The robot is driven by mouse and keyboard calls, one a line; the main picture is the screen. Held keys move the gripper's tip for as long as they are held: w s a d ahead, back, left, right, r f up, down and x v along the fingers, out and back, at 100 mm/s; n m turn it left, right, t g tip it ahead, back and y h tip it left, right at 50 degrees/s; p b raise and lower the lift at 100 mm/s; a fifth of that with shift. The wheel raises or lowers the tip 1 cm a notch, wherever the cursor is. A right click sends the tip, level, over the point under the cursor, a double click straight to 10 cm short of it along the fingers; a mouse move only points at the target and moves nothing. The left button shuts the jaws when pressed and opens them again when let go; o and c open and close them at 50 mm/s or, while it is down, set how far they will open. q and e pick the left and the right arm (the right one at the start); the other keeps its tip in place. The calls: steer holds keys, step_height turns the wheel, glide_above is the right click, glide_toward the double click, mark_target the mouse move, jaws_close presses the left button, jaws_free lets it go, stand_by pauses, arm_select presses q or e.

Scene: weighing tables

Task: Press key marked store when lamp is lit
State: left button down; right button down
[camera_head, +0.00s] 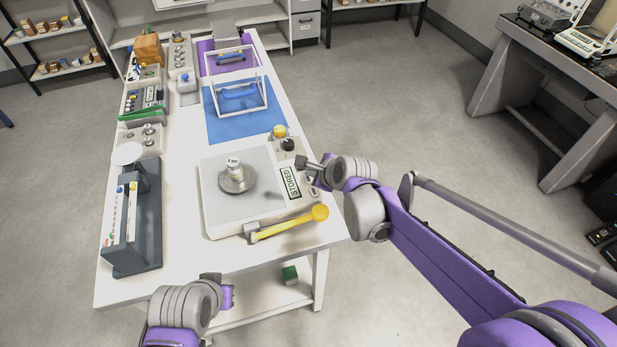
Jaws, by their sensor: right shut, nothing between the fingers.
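A weighing scale (215,207) lies on the white table, with a metal weight (236,173) standing on its round pan. Its tilted display (291,184) reads "STORED". Small keys (312,189) lie to the right of the display; their markings are too small to read. A yellow dome lamp (279,131) stands behind the scale; I cannot tell for sure whether it is lit. My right gripper (305,164) is shut and empty, just above the scale's right edge near the display and keys. My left gripper (211,278) is low at the table's front edge; its fingers are unclear.
A yellow-handled hammer (290,222) lies along the scale's front edge. A dark grey device (146,215) stands at left. A black knob (288,145) is near the lamp. Behind are a blue mat (220,127) and white frames (236,114).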

mark_target(311, 181)
steer(key=shift+r, duration=0.1)
steer(key=shift+r+p, duration=1.6)
steer(key=shift+r, duration=0.85)
steer(key=shift+s, duration=0.1)
steer(key=s+d+f+n+g+h, duration=0.1)
steer(key=s+d+n, duration=0.4)
steer(key=s+n, duration=0.2)
steer(key=s+d+f+n+h, duration=0.2)
steer(key=s+d+n, duration=0.4)
steer(key=s, duration=0.5)
steer(key=s+d+f+n+g+h, duration=0.1)
steer(key=s+d+n, duration=0.4)
steer(key=s+n, duration=0.3)
steer(key=shift+s+d+f+g+h, duration=0.3)
steer(key=shift+s+d+f, duration=0.1)
steer(key=shift+s, duration=0.65)
